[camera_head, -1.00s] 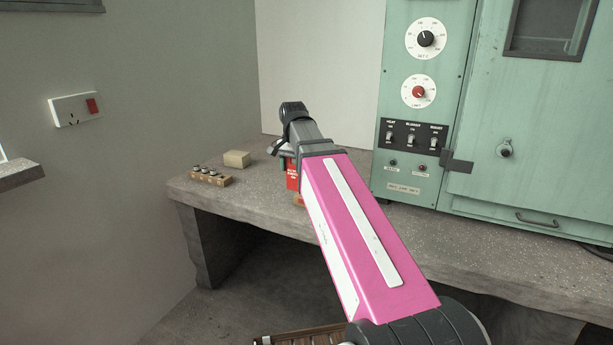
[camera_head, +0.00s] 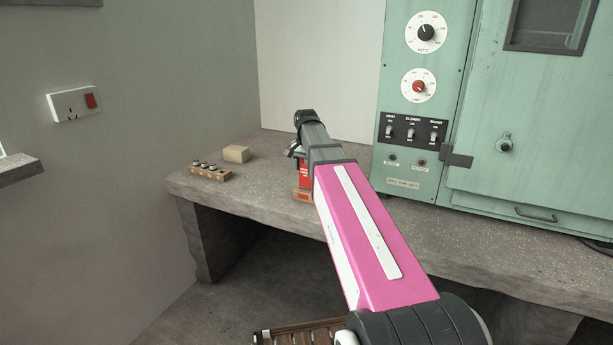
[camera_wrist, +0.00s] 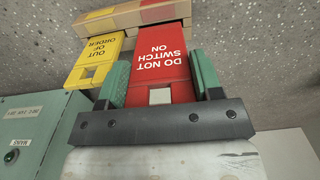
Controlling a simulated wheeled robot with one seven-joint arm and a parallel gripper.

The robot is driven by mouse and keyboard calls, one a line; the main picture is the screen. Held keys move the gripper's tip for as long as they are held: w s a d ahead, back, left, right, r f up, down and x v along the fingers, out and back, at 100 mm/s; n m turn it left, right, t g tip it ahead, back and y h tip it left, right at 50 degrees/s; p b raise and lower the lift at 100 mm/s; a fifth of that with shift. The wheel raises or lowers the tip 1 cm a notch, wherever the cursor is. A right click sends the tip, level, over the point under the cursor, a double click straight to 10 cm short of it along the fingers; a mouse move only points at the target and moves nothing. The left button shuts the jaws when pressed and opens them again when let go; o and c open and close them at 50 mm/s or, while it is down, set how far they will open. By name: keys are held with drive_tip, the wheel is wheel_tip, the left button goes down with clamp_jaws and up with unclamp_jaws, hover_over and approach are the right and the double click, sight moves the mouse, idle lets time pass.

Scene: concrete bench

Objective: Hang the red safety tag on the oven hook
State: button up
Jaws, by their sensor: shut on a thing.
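The red safety tag (camera_wrist: 160,62), printed "DO NOT SWITCH ON", stands between the green fingers of my gripper (camera_wrist: 160,88) in the wrist view. The fingers are shut on it. Its far end is still at the wooden rack (camera_wrist: 122,17); I cannot tell if it is seated in a slot. In the head view, my gripper (camera_head: 298,152) is over the bench, with part of the red tag (camera_head: 305,175) showing below it. A small round metal fitting, apparently the hook (camera_head: 505,145), is on the green oven's door (camera_head: 560,120).
A yellow "OUT OF ORDER" tag (camera_wrist: 95,58) stands close beside the red one in the rack. On the concrete bench (camera_head: 430,225), a block with several small weights (camera_head: 210,173) and a pale block (camera_head: 236,154) lie to the left. The oven stands to the right.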

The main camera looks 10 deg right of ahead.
sight(306, 175)
drive_tip(key=shift+w+d+f, duration=0.2)
drive_tip(key=shift+w+f, duration=0.05)
drive_tip(key=shift+f, duration=1.75)
drive_tip(key=shift+f, duration=0.2)
drive_tip(key=o, duration=0.9)
